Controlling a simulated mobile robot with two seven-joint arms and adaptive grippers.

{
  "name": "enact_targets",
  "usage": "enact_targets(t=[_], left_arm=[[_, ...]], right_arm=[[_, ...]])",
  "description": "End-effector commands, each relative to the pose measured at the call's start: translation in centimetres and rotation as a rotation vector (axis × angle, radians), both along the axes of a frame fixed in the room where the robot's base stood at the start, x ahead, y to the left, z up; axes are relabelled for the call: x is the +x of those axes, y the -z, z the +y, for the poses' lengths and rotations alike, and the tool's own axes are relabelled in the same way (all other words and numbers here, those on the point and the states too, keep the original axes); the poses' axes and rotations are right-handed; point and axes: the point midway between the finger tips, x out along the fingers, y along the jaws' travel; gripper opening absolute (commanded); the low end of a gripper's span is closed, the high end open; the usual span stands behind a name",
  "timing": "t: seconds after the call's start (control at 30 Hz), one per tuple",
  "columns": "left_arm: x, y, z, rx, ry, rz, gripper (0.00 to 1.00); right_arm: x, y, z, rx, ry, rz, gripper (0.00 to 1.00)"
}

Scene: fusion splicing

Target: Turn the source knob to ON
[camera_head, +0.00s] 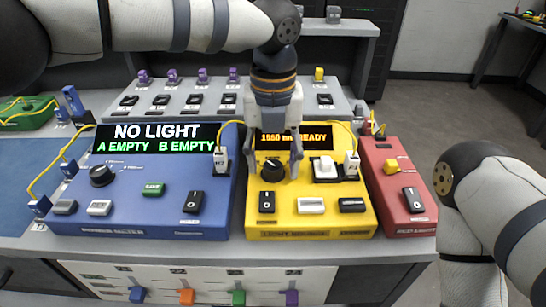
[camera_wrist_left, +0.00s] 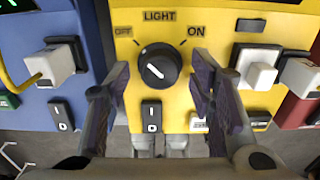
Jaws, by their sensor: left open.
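The source knob (camera_wrist_left: 157,68) is a round black dial on the yellow light-source box (camera_wrist_left: 182,103). In the wrist view its white mark points up-left, toward the OFF label (camera_wrist_left: 124,31); the ON label (camera_wrist_left: 196,31) is at upper right. My left gripper (camera_wrist_left: 161,74) is open, with one finger on each side of the knob and gaps between the fingers and the dial. In the head view the left gripper (camera_head: 274,166) reaches down over the knob (camera_head: 272,171) from above. My right arm (camera_head: 490,195) shows at the right; its gripper is out of view.
A blue box (camera_head: 120,215) with a "NO LIGHT" display stands left of the yellow box, and a red box (camera_head: 400,185) stands right. A white plug (camera_head: 351,164) and a white block (camera_head: 325,168) stand up close to the knob's right. Yellow cables run behind.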

Motion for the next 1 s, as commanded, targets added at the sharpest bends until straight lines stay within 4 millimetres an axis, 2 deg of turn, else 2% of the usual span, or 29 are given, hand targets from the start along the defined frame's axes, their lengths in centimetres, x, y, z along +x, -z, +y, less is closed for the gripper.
enact_targets(t=[0.17,0.4,0.73,1.0], left_arm=[[0.01,-0.02,0.02,0.0,0.0,-0.001,0.49],[0.02,-0.04,0.02,0.001,0.0,-0.001,0.01],[0.01,-0.15,0.02,0.0,0.038,-0.001,0.01],[0.01,-0.29,0.0,0.0,0.212,-0.003,0.01]], right_arm=[[0.02,-0.01,0.0,0.0,0.0,-0.001,0.4],[0.02,-0.01,0.0,0.0,0.0,-0.001,0.4],[0.23,-0.22,0.0,0.0,0.0,-0.008,0.4],[0.97,-0.96,0.01,0.001,0.0,-0.034,0.4]])
